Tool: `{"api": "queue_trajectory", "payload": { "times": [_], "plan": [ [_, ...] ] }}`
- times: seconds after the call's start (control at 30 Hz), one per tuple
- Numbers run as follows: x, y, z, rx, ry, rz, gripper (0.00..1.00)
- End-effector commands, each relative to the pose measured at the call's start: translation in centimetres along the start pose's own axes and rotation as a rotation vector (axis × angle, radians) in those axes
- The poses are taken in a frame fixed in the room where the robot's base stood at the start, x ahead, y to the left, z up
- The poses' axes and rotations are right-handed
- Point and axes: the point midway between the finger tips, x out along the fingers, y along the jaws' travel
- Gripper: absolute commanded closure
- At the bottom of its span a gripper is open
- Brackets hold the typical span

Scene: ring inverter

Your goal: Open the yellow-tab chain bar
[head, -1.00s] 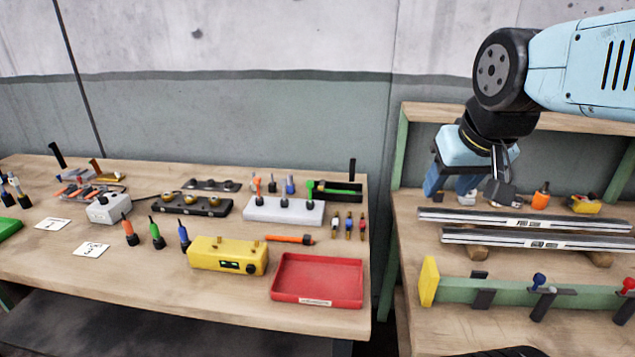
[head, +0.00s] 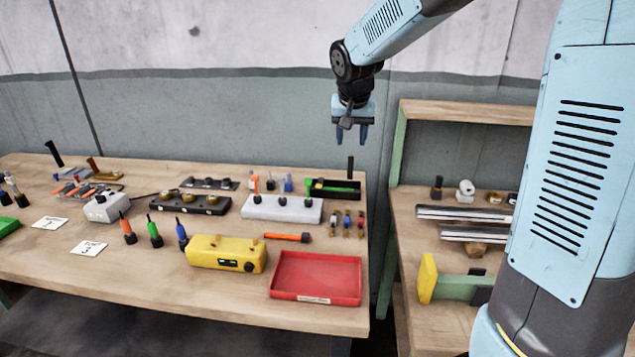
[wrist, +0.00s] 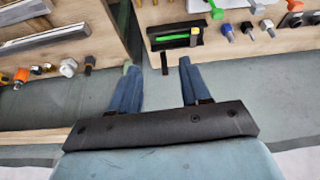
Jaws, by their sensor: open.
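No part is clearly recognisable as the yellow-tab chain bar. A black open tray (head: 347,196) at the back right of the left bench holds a green bar (head: 340,189) and a small yellow piece (head: 318,184). A black post (head: 350,166) stands at its back; it shows between my fingers in the wrist view (wrist: 165,63). At the left rear, a low assembly has a yellowish piece (head: 108,176) and a tilted black handle (head: 53,153). My gripper (head: 351,139) is open and empty, pointing down, above the black post in the picture.
A white block with tools (head: 282,212), a yellow box (head: 225,256) and a red tray (head: 316,293) occupy the left bench. The right bench (head: 398,222) holds metal rails (head: 465,216), partly behind my arm. A gap separates the benches.

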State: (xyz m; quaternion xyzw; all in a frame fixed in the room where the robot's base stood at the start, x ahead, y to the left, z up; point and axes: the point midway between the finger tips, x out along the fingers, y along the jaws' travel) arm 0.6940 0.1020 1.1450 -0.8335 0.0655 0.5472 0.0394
Motion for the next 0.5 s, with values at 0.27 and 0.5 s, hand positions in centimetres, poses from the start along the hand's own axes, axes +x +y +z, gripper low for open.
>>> {"api": "queue_trajectory", "payload": {
  "times": [0.27,0.5],
  "plan": [
    [7.4,-6.3,-3.4,0.022,-0.016,0.008,0.53],
    [10.7,-9.1,-4.4,0.036,-0.018,0.010,0.53]
  ]
}}
